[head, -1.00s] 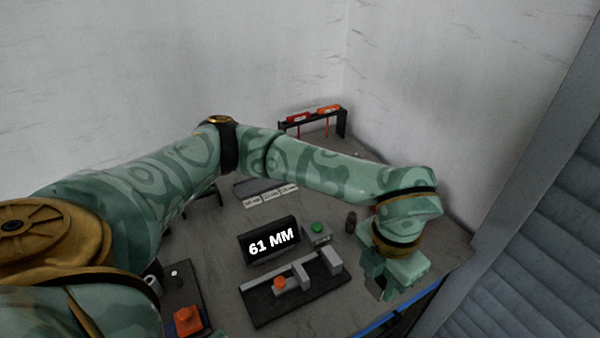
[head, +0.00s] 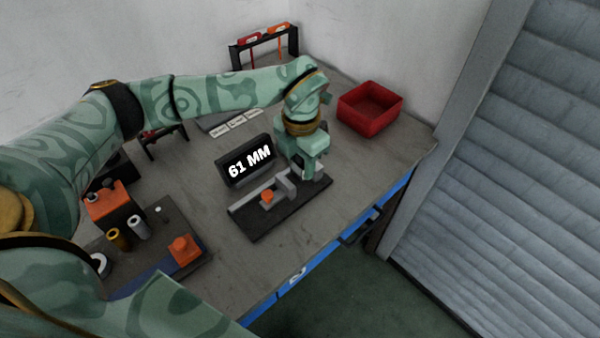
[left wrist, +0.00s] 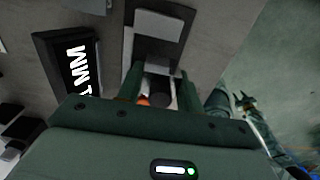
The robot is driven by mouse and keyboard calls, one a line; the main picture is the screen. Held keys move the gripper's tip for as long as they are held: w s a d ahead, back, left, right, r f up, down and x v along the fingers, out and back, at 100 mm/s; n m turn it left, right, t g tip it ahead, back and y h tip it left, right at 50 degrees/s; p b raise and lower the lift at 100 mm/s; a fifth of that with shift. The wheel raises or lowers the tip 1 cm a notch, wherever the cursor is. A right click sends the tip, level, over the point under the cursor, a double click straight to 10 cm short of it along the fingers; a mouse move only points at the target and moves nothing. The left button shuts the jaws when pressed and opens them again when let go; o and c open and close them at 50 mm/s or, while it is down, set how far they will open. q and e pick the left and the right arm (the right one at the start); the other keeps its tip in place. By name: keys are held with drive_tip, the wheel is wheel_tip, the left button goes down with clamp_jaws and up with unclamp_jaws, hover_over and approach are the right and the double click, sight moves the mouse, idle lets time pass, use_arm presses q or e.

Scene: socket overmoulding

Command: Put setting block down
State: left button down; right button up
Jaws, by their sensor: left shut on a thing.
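My left gripper (head: 311,174) is low over the right end of the black measuring fixture (head: 258,228). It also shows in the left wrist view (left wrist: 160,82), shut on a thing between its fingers. I take this for the setting block (left wrist: 161,68); only a pale edge and a dark part show, and the fingers hide the rest. I cannot tell whether it touches the fixture. A grey upright jaw (head: 286,186) and an orange knob (head: 267,196) are on the fixture, left of the gripper.
A black display (head: 248,163) reading 61 MM stands behind the fixture. A red bin (head: 370,106) is at the back right. A tray with an orange block (head: 184,250) and small cylinders (head: 138,227) is at the left. Bare tabletop lies right of the fixture.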

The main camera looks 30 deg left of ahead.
sight(300, 182)
use_arm(q)
drive_tip(key=shift+w+a+f, duration=0.3)
drive_tip(key=shift+w+f, duration=0.05)
drive_tip(key=shift+f, duration=0.15)
drive_tip(key=f+b, duration=0.1)
drive_tip(key=f, duration=0.2)
drive_tip(key=shift+w+a+f+b, duration=0.15)
drive_tip(key=shift+a+f+b, duration=0.05)
drive_tip(key=shift+f+b, duration=0.2)
drive_tip(key=shift+w+f, duration=0.1)
drive_tip(key=c, duration=0.9)
unclamp_jaws()
